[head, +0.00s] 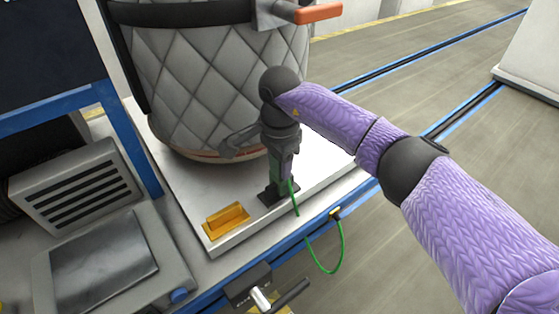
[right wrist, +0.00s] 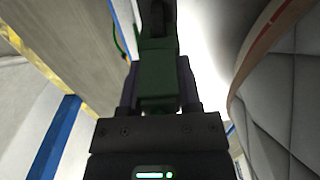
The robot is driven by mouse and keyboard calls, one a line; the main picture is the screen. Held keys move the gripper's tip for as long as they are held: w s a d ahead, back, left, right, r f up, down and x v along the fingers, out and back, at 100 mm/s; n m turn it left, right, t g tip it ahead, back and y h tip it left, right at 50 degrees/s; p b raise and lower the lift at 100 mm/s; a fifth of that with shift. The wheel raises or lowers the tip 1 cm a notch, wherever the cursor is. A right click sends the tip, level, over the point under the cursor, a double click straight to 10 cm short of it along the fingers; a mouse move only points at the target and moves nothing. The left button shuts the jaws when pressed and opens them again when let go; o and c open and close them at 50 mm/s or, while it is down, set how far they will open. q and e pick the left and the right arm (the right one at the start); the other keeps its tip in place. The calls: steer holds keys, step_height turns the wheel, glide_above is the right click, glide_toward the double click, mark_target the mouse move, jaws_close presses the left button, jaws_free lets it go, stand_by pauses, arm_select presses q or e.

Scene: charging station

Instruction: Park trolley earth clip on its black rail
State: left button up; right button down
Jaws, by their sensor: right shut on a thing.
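The green earth clip (head: 279,170) is between the fingers of my right gripper (head: 283,165), which is shut on it and points down over the trolley's white deck (head: 325,165). In the right wrist view the green clip body (right wrist: 157,75) sits between the fingers, with its dark end (right wrist: 157,18) pointing away. A black piece (head: 278,193) on the deck lies directly below the clip and looks like the black rail. I cannot tell whether the clip touches or grips it. A green cable (head: 341,250) loops from the clip over the deck edge. My left gripper is not in view.
A quilted grey vessel (head: 200,80) stands on the deck close behind the gripper. A yellow block (head: 226,218) lies near the deck's front corner. A grey vented box (head: 75,185) is at left. A black fitting with a handle (head: 290,295) is below the edge. Floor at right is clear.

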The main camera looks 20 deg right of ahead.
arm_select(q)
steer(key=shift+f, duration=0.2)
arm_select(e)
steer(key=shift+f, duration=0.3)
steer(key=shift+c, duration=1)
jaws_free()
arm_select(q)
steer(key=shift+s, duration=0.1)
arm_select(e)
step_height(320, 180, up, 10)
steer(key=shift+f+p, duration=0.25)
steer(key=shift+p, duration=0.65)
steer(key=shift+r, duration=0.25)
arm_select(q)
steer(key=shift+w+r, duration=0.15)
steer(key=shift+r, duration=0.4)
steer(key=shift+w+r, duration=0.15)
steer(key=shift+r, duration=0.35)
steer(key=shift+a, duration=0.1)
arm_select(e)
steer(key=shift+a+f, duration=0.1)
